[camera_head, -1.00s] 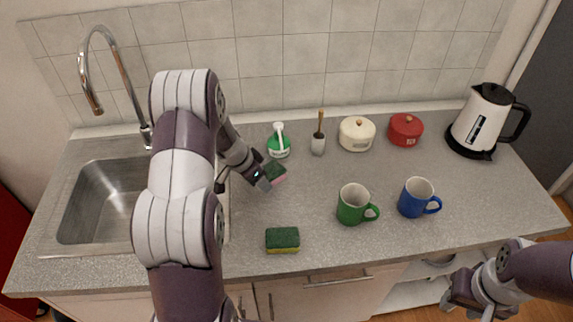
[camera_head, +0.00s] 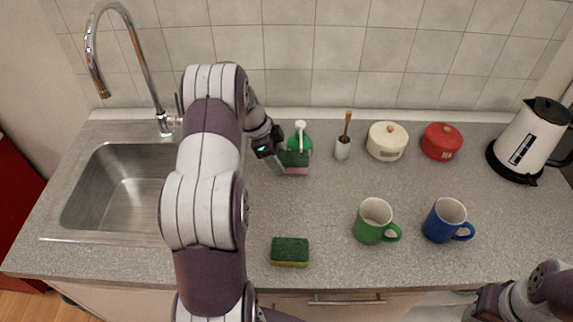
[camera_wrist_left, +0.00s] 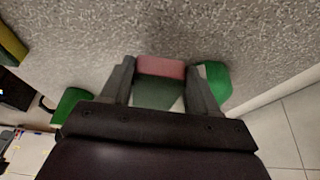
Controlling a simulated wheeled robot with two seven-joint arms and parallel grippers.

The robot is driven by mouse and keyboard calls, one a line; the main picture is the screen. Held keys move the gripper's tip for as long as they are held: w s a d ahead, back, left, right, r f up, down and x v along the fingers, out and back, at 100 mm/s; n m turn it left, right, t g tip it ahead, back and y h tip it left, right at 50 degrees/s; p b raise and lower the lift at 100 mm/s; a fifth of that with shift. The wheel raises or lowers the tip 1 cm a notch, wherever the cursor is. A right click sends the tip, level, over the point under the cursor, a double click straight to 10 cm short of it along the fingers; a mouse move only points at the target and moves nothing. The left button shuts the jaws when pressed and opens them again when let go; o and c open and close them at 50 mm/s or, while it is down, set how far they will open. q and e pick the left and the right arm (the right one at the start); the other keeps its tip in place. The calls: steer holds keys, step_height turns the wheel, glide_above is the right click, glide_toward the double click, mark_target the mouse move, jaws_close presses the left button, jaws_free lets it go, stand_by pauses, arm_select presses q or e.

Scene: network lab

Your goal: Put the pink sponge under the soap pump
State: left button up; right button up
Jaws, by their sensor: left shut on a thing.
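The pink sponge (camera_head: 296,170) has a green top layer and a pink lower layer. My left gripper (camera_head: 283,161) is shut on it, just in front of the soap pump (camera_head: 301,140), a green bottle with a white nozzle. The sponge hides the pump's lower part, and I cannot tell whether they touch. In the left wrist view, the pink face of the sponge (camera_wrist_left: 160,67) shows between the two fingers (camera_wrist_left: 160,85), with the green pump (camera_wrist_left: 214,80) beside the right finger. My right gripper (camera_head: 488,302) is at the lower right edge, its fingers unclear.
A green-yellow sponge (camera_head: 290,251) lies near the front edge. A green mug (camera_head: 372,222) and a blue mug (camera_head: 445,221) stand right. A brush in a cup (camera_head: 343,148), a cream pot (camera_head: 387,141), a red pot (camera_head: 441,141) and a kettle (camera_head: 527,140) line the back. The sink (camera_head: 120,190) is left.

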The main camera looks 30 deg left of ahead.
mark_target(286, 167)
arm_select(q)
steer(key=shift+w+d, duration=0.25)
steer(key=shift+d, duration=0.25)
steer(key=shift+w+d, duration=0.2)
steer(key=shift+d, duration=0.25)
steer(key=shift+d+f+p, duration=0.15)
steer(key=shift+f+p, duration=0.15)
steer(key=shift+p, duration=0.15)
step_height(286, 167, down, 3)
steer(key=shift+r+p, duration=0.2)
steer(key=shift+p, duration=0.3)
steer(key=shift+w+f, duration=0.15)
steer(key=shift+f, duration=0.05)
steer(key=o, duration=0.7)
steer(key=shift+f+b, duration=0.1)
steer(key=shift+b, duration=0.3)
steer(key=shift+c, duration=0.2)
steer(key=o, duration=0.4)
steer(key=shift+o, duration=0.2)
